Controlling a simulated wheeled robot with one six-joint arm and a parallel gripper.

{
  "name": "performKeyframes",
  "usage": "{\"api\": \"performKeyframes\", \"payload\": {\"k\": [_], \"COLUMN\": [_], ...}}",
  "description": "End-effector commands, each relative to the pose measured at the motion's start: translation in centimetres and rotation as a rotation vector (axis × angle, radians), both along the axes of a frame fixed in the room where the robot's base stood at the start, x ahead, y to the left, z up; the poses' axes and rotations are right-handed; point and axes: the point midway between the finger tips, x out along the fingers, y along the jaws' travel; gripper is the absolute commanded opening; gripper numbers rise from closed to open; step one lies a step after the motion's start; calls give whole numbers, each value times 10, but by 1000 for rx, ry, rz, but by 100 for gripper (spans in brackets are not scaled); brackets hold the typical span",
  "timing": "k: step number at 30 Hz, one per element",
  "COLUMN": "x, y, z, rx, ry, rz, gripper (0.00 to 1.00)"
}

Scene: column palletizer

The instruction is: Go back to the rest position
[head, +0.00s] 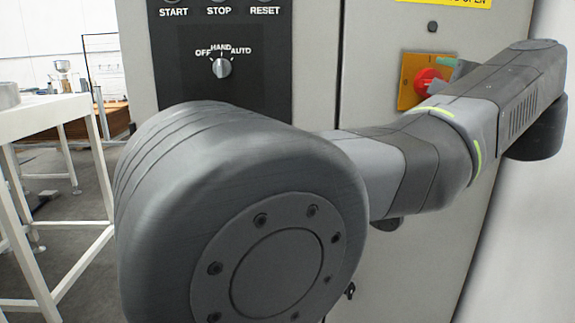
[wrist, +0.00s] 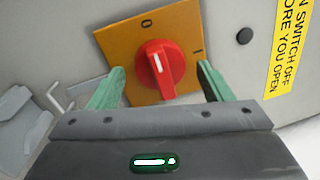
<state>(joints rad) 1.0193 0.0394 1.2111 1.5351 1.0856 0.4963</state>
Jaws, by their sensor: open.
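The red rotary switch (wrist: 168,75) sits on an orange plate (wrist: 125,45) marked 0 and I in the wrist view. Its white line points toward the 0. My gripper (wrist: 160,70) is open, with one green finger on each side of the knob. I see space between each finger and the knob, and nothing is held. In the head view the red switch (head: 428,82) is on the cabinet door, and one green finger of my gripper (head: 446,62) shows just above and right of it. My arm hides the other finger.
The grey cabinet (head: 385,45) fills the middle. A black panel (head: 265,75) carries START, STOP and RESET labels and an OFF/HAND/AUTO selector (head: 221,68), which points up toward HAND. A white table (head: 45,115) stands at the left. A yellow warning label (wrist: 290,60) is right of the switch.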

Motion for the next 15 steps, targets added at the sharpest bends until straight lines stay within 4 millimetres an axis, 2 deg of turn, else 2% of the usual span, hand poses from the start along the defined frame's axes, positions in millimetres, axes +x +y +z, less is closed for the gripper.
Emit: {"api": "performKeyframes", "payload": {"k": [8, 15], "x": [-10, -41], "y": [-2, -5], "z": [-1, -5], "rx": [0, 1], "ry": [1, 0], "rz": [-3, -5], "gripper": [73, 73]}}
